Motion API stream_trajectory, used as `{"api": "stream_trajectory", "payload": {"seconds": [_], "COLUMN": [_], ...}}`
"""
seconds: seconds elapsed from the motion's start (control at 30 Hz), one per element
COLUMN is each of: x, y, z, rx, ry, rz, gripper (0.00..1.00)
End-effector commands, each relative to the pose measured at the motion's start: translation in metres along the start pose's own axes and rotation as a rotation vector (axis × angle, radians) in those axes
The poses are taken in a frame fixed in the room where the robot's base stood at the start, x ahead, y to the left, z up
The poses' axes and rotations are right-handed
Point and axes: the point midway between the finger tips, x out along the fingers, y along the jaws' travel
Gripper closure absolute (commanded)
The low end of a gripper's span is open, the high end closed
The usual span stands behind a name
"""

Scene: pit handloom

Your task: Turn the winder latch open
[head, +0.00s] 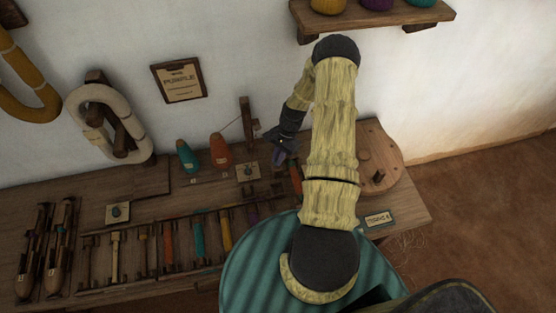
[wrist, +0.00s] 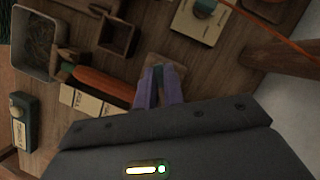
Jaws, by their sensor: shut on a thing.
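My gripper (wrist: 160,87) has purple fingers, shut on a small dark piece between them that I take to be the winder latch. The fingers and the steep view hide most of it, so its angle cannot be told. A small wooden plate (wrist: 178,66) lies just beyond the fingertips. An orange bobbin (wrist: 104,86) lies to the left of the fingers, with a wooden block at its far end.
The wooden bench (head: 160,285) holds a rack of several coloured bobbins. A teal button (head: 248,171) on a plate and a red cone (head: 220,150) stand close by. A grey bin (wrist: 38,45) and an open wooden box (wrist: 117,37) are near. An orange thread (wrist: 270,28) crosses the wrist view.

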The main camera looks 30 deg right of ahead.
Motion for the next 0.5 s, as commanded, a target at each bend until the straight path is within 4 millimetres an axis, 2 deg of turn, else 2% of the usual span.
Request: {"api": "stream_trajectory", "payload": {"seconds": [0.5], "x": [0.0002], "y": [-0.0063], "z": [-0.0001], "rx": [-0.458], "ry": [0.007], "rz": [0.185], "gripper": [1.00]}}
